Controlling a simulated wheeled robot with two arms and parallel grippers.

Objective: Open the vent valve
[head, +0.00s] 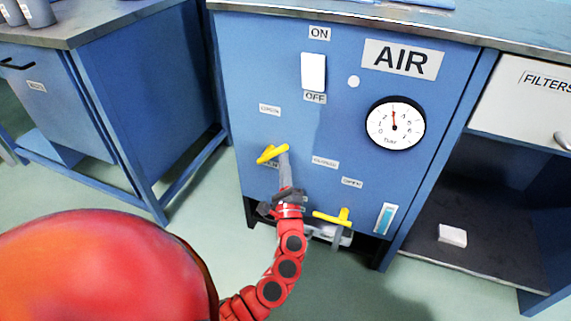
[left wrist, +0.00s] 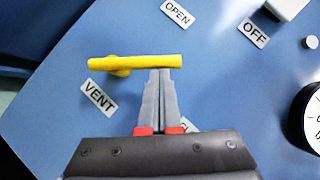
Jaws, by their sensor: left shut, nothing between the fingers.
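The vent valve has a yellow handle (head: 268,154) on the blue panel. In the left wrist view the handle (left wrist: 120,63) lies nearly level above a VENT label (left wrist: 99,97). An OPEN label (left wrist: 176,13) is above it, and a partly hidden label is behind my fingers. My left gripper (head: 284,154) is shut and empty. Its fingertips (left wrist: 160,72) are at the handle's right end, just below or against it; I cannot tell if they touch. My right gripper is not in view.
A second yellow valve handle (head: 333,217) is lower right on the panel. Above are a white ON/OFF switch (head: 313,72) and an AIR gauge (head: 395,124). An open shelf with a white block (head: 452,235) is at right. A blue cabinet (head: 140,90) stands at left.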

